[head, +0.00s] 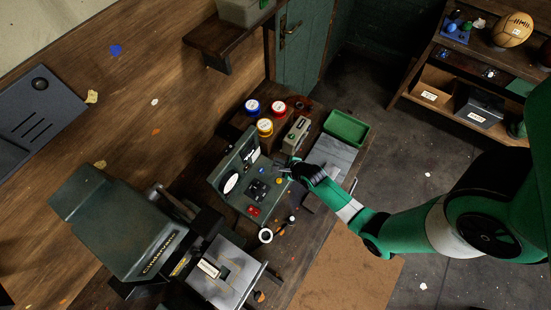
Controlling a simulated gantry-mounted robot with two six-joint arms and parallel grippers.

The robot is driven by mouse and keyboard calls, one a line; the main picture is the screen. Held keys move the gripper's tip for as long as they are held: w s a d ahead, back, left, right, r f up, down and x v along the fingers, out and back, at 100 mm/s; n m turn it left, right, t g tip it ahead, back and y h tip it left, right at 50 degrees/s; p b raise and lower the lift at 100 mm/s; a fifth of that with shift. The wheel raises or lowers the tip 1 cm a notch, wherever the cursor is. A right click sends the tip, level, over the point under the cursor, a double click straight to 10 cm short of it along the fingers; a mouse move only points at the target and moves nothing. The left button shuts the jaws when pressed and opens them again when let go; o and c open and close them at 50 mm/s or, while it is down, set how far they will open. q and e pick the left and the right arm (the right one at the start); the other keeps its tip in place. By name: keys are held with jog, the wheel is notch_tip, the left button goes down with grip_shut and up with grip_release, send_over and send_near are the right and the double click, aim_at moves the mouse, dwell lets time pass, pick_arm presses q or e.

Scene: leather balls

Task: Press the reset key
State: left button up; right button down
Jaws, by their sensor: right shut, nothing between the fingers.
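A grey-green control box (232,160) stands on the workbench in the middle of the head view. Its raised back carries a round white dial (231,183). Its sloping face has a black key cluster (257,189), a small yellow button (279,181), a blue button (262,172) and a red control (253,210). The labels are too small to read, so I cannot tell which is the reset key. My right gripper (287,168) is shut and empty at the box's right edge, near the yellow button. I cannot tell whether it touches the box. My left gripper is out of view.
Red, blue and yellow lidded tins (265,127) stand behind the box. A small meter box (296,134) and a green tray (346,129) are to the right. A white ring roll (265,235) lies in front. A large green machine (125,225) fills the lower left.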

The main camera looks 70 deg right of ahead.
notch_tip(320, 180, up, 2)
jog(key=shift+r+p, duration=0.25)
jog(key=shift+p, duration=0.6)
